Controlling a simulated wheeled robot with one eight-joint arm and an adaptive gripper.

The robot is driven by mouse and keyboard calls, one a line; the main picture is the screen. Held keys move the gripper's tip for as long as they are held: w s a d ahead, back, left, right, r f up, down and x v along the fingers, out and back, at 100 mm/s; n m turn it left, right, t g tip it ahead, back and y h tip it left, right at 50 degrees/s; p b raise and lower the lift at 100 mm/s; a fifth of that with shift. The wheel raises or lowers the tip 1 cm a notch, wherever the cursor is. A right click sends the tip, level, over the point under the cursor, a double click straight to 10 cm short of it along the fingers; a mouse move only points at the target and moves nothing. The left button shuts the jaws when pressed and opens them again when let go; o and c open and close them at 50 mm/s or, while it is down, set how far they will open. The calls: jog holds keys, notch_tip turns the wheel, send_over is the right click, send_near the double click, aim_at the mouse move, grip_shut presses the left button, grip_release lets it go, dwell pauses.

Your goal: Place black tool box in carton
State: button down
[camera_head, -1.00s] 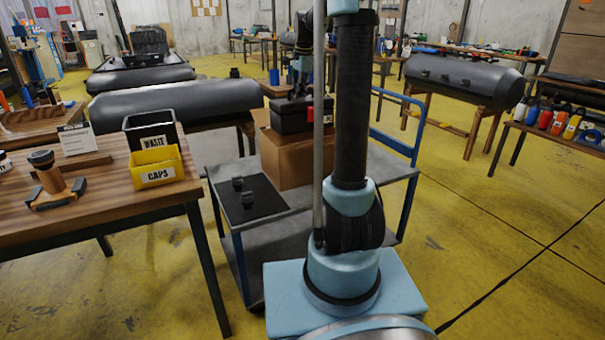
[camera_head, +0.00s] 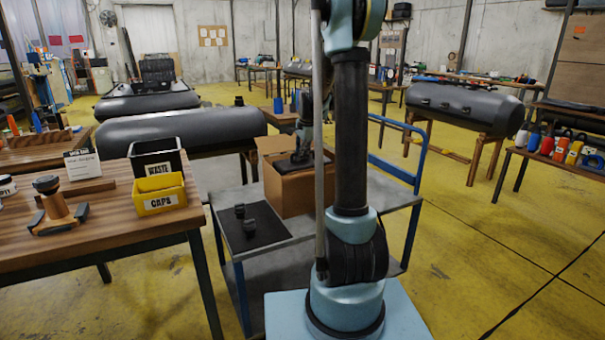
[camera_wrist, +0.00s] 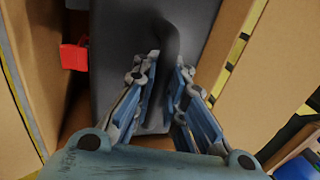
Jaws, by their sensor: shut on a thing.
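The black tool box (camera_wrist: 115,45) sits down between the walls of the open carton (camera_head: 295,195). Its red latch (camera_wrist: 74,55) shows at the left in the wrist view. In the head view only a dark upper part of the box (camera_head: 293,164) shows above the carton's rim. My gripper (camera_wrist: 167,66) is shut on the box's dark handle, with a finger on each side. Cardboard walls stand on both sides of the box in the wrist view. The box's underside is hidden, so I cannot tell whether it touches the carton floor.
The carton stands on a grey cart (camera_head: 275,256) with a blue handrail (camera_head: 396,165). A black mat (camera_head: 252,231) with small dark parts lies to its left. A wooden table (camera_head: 115,222) with the waste and caps bins (camera_head: 158,193) is further left.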

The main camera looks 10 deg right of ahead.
aim_at(302, 161)
jog(key=shift+f, duration=2.6)
jog(key=c, duration=1.6)
grip_release()
jog(key=shift+c, duration=0.2)
jog(key=v, duration=1.2)
jog(key=shift+r, duration=0.1)
